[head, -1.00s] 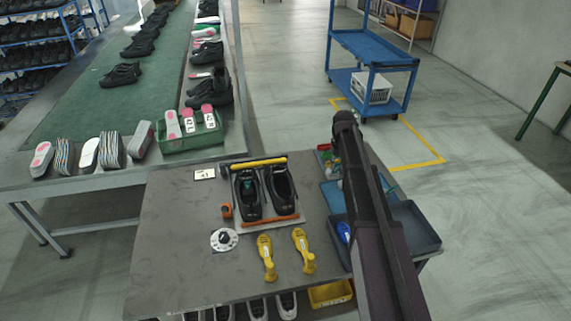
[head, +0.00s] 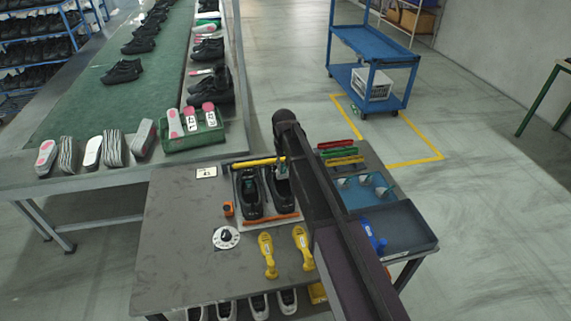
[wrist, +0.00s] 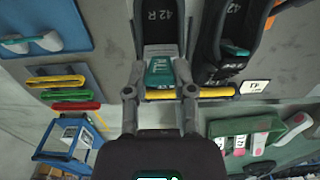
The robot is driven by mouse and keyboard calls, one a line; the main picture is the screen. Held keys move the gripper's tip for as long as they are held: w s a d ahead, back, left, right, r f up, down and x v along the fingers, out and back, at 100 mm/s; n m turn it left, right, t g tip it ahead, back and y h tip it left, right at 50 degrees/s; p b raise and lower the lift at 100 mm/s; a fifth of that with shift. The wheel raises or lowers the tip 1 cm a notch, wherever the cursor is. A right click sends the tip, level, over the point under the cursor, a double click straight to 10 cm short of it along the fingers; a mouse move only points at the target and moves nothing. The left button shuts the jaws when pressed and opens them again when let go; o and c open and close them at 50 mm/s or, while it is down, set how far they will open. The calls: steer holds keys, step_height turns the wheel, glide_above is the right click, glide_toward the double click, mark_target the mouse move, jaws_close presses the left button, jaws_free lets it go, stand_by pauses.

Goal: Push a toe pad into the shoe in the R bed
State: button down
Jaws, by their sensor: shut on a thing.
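My gripper (wrist: 161,92) is shut on a teal toe pad (wrist: 160,72), with one finger on each side of it. The pad is over the shoe marked 42 R (wrist: 158,22), near the end by the yellow bar (wrist: 175,95). I cannot tell how far the pad is inside that shoe. The shoe beside it (wrist: 211,45), in the other bed, has a teal piece at its end. In the head view, that other shoe (head: 250,195) is plain to see, while my arm partly covers the R shoe (head: 280,196).
Two yellow-handled tools (head: 267,257) and a round dial (head: 226,238) stand in front of the beds. To the right are coloured bars (head: 341,155), a blue tray (head: 370,192) and a dark tray (head: 405,238). A green crate (head: 195,141) stands at the back left.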

mark_target(282, 177)
steer(key=shift+f, duration=0.25)
stand_by(0.3)
steer(key=shift+w+a+f+b, duration=0.1)
steer(key=shift+w+f+b, duration=0.3)
steer(key=shift+f+b, duration=1.3)
steer(key=shift+w+a+f+b, duration=0.15)
steer(key=shift+w+f+b, duration=0.25)
steer(key=shift+f+b, duration=1.25)
steer(key=shift+w+a+f+b, duration=0.1)
steer(key=shift+w+f+b, duration=0.3)
steer(key=shift+f+b, duration=1.3)
steer(key=shift+w+a, duration=0.25)
steer(key=shift+w, duration=0.6)
steer(key=shift+w+a, duration=0.25)
steer(key=shift+w, duration=0.6)
steer(key=shift+w, duration=0.1)
steer(key=shift+c, duration=1.9)
jaws_free()
steer(key=shift+s+d+r, duration=0.15)
steer(key=shift+s+r, duration=0.05)
steer(key=shift+s, duration=0.35)
steer(key=shift+s+d+r, duration=0.15)
steer(key=shift+s+r, duration=0.05)
steer(key=shift+s, duration=0.35)
